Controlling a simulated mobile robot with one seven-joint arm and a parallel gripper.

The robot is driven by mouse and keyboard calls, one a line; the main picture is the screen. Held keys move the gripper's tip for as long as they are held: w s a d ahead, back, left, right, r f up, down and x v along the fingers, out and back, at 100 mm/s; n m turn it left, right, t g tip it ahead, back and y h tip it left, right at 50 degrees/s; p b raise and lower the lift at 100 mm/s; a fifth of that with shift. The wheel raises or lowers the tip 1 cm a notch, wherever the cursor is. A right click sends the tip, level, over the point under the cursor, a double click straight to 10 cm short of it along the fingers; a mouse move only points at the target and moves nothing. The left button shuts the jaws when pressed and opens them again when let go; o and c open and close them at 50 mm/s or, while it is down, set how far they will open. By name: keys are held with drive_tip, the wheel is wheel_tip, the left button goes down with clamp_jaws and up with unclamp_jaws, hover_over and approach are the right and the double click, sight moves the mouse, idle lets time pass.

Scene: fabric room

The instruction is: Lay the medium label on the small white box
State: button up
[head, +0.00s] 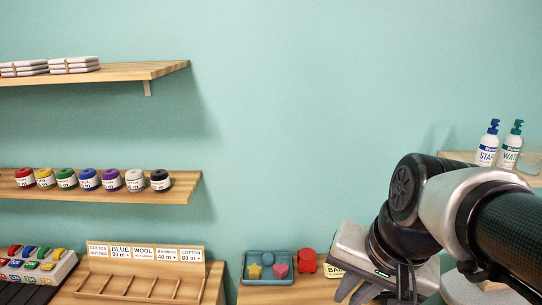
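My gripper (378,292) is at the lower right, pointing down over the wooden surface. Its fingertips run to the bottom edge of the head view, so I cannot see whether it is open or holds anything. A partly covered card with the letters "BA" (335,271) shows just left of it. Several printed label cards (144,252) stand in a row on a wooden rack (190,268) at the lower left. I cannot tell which label is the medium one. I cannot make out the small white box; a pale shape (458,287) beneath my arm is mostly hidden.
Two pump bottles (488,150) stand on the right shelf. Wall shelves (100,184) hold several coloured jars and folded cloth.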

drive_tip(key=r+n, duration=0.1)
drive_tip(key=s+d+r+n+t, duration=0.1)
drive_tip(key=n, duration=0.1)
drive_tip(key=r+n+h, duration=0.1)
drive_tip(key=shift+s+d+r+n+t, duration=0.2)
drive_tip(key=shift+s+d+n+t, duration=0.05)
drive_tip(key=shift+d+n+t, duration=0.15)
drive_tip(key=shift+a, duration=0.1)
idle(0.6)
